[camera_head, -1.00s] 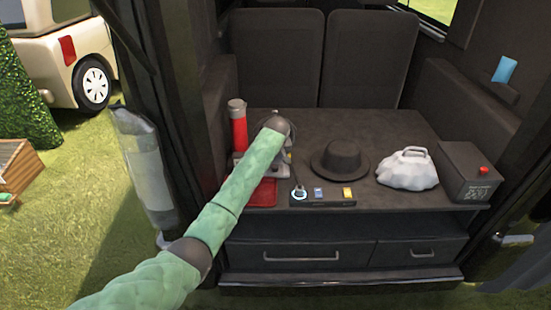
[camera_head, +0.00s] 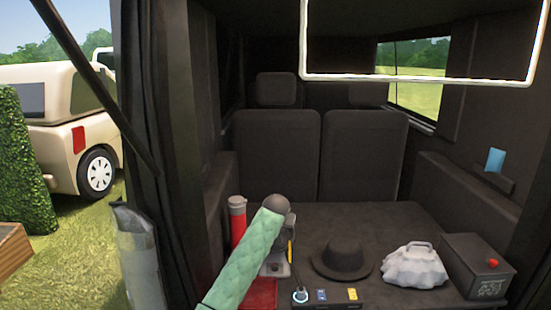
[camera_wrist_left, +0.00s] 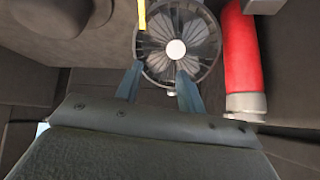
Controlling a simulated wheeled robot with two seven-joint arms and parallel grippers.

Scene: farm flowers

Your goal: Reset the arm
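My left arm (camera_head: 247,258), in a green quilted sleeve, reaches in from the lower left over the dark counter (camera_head: 385,225) in the vehicle. In the head view its end hides the left gripper. In the left wrist view the left gripper (camera_wrist_left: 160,72) has its two blue-grey fingers apart with nothing held between them. A round caged fan (camera_wrist_left: 202,52) with a white hub shows just past the fingertips; I cannot tell whether they touch it. My right gripper is in neither view.
A red bottle (camera_head: 238,228) stands left of the arm's end; it also shows in the wrist view (camera_wrist_left: 240,55). A black hat (camera_head: 342,262), a white bag (camera_head: 414,268) and a dark box (camera_head: 472,262) stand to the right. A switch panel (camera_head: 330,297) lies in front.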

